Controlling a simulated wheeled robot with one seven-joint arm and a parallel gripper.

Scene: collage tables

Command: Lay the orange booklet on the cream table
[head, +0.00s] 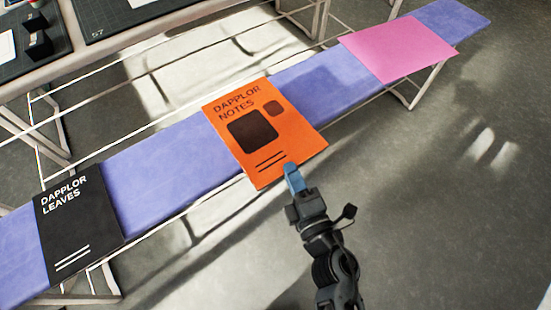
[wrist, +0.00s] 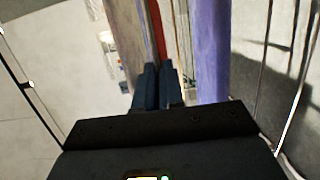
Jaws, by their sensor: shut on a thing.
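The orange booklet (head: 285,139), marked "DAPPLOR NOTES", lies face up across a narrow purple bench, its near edge sticking out past the bench's front. My gripper (head: 292,172) is at that near edge, its blue fingers shut on it. In the wrist view my gripper (wrist: 158,82) has its fingers together, with the booklet (wrist: 157,30) showing edge-on as a thin red-orange strip. I cannot pick out a table that is surely cream; a pale table (head: 75,68) with dark mats shows at the upper left.
The purple bench (head: 160,165) runs diagonally and also shows in the wrist view (wrist: 212,50). A black booklet (head: 78,225), "DAPPLOR LEAVES", lies at its left and a pink sheet (head: 398,50) at its right. The grey floor (head: 440,210) at the right is clear.

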